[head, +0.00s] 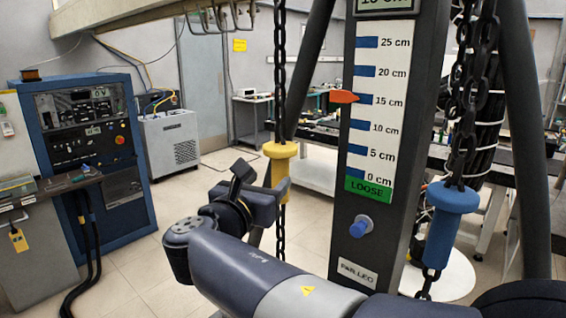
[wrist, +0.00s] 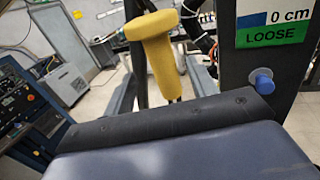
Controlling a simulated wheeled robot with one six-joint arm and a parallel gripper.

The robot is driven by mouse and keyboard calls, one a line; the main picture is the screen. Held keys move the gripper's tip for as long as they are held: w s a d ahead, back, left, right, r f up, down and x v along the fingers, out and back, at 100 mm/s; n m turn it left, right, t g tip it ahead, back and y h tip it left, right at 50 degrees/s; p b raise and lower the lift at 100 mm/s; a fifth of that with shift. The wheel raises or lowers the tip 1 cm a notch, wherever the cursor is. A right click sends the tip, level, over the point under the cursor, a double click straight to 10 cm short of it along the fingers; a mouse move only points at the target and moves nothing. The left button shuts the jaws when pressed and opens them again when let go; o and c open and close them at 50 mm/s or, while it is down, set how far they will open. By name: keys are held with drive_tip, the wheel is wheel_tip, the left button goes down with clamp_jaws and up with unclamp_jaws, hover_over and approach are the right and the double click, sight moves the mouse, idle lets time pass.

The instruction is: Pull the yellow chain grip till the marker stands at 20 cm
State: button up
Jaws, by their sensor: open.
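The yellow chain grip (head: 280,166) hangs upright on the left dark chain. It also shows in the wrist view (wrist: 156,50), ahead of the palm, with a finger on each side. My gripper (head: 262,184) is open at the yellow grip; I cannot tell whether a finger touches it. In the wrist view, the fingers (wrist: 162,78) stand apart around the grip's lower part. The orange marker (head: 342,97) points at about the 15 cm bar on the white scale (head: 378,110). A green LOOSE label (head: 369,190) is under the scale; it also shows in the wrist view (wrist: 270,36).
A blue grip (head: 447,222) hangs on the right chain. A blue knob (head: 360,227) sticks out of the dark post (head: 350,265) below the scale. A blue control cabinet (head: 140,190) stands at left, beside a grey unit (head: 170,143). Clear floor lies left of my arm.

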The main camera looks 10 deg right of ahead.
sight(284, 167)
drive_tip(key=p+x, duration=0.1)
drive_tip(key=x, duration=0.8)
drive_tip(key=shift+w+d+p, duration=0.1)
drive_tip(key=shift+p, duration=0.3)
clamp_jaws()
